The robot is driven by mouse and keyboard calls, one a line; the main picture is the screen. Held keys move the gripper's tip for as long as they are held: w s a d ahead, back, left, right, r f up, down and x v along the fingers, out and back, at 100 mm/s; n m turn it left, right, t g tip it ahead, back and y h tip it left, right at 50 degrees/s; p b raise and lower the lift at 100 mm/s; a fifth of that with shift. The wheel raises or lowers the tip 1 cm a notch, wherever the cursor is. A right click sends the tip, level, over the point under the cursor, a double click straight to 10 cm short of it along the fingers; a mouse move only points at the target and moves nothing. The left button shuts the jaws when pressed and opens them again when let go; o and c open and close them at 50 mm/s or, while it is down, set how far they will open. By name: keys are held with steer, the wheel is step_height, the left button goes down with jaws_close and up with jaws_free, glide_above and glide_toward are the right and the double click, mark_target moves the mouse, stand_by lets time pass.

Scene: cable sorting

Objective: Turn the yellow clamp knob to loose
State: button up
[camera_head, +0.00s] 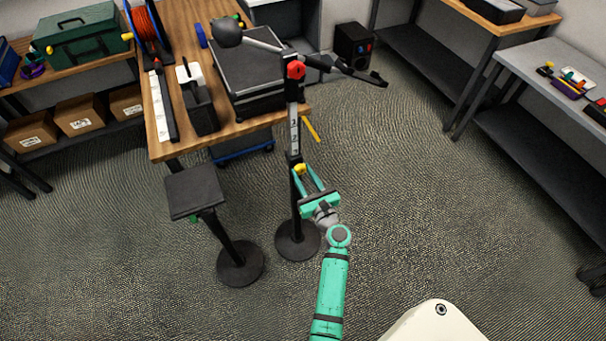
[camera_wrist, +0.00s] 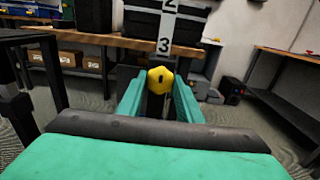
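The yellow clamp knob (camera_wrist: 160,80) sits on a black upright stand pole, just below a white numbered scale (camera_wrist: 165,32). In the head view the yellow knob (camera_head: 299,169) shows between my gripper's fingertips, low on the scale. My teal gripper (camera_head: 307,182) has its two fingers apart, one on each side of the knob. In the wrist view my gripper (camera_wrist: 160,98) has its fingers left and right of the knob, with the knob centred beyond or between the tips. Contact with the knob cannot be made out. A dark slot mark on the knob's face looks roughly vertical.
The stand's round black base (camera_head: 297,241) rests on the floor, with a red knob (camera_head: 296,70) near the pole's top. A black stool-like stand (camera_head: 195,192) is close on the left. A wooden table (camera_head: 160,140) with cases lies behind. Open floor is on the right.

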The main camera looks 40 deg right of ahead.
steer(key=shift+n, duration=0.3)
steer(key=n, duration=1.9)
steer(key=shift+f, duration=0.1)
steer(key=shift+n, duration=0.4)
stand_by(0.3)
steer(key=o, duration=1.1)
